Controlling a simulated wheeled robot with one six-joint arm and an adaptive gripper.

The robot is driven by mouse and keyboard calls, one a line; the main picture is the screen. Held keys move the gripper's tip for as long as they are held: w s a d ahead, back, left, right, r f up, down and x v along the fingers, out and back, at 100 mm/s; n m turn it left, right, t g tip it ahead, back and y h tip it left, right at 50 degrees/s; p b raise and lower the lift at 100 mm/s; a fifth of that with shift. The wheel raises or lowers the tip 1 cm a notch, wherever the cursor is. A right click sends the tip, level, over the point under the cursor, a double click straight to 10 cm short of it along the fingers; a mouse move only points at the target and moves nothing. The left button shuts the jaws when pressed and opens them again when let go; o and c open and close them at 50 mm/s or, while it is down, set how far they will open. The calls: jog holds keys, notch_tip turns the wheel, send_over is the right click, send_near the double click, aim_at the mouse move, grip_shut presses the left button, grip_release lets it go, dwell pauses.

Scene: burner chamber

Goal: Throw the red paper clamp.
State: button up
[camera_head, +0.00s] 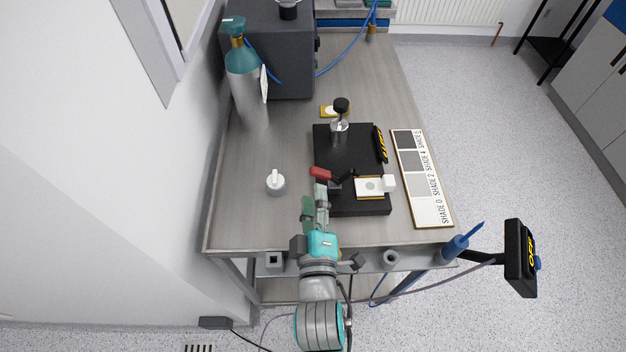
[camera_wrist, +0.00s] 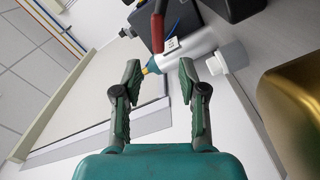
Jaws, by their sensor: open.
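The paper clamp has a red handle (camera_head: 320,172) and dark metal parts, and sits at the left edge of the black base (camera_head: 350,148) on the bench. Its red handle also shows upright in the wrist view (camera_wrist: 158,30), ahead of the gap between my fingers. My gripper (camera_head: 315,204) is just in front of the clamp, close to its handle. In the wrist view my gripper (camera_wrist: 160,80) has its fingers apart with nothing held between them. A pale sample with a yellow edge (camera_head: 369,188) lies on the base, right of the handle.
A white lidded pot (camera_head: 276,184) stands left of my gripper. A gas cylinder (camera_head: 246,90) and dark chamber (camera_head: 284,55) stand behind. A metal burner (camera_head: 339,128) is on the base. A shade card (camera_head: 421,180) lies right. Bench is clear around the pot.

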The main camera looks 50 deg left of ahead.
jog(key=v, duration=0.4)
jog(key=shift+s+d, duration=0.2)
dwell(0.5)
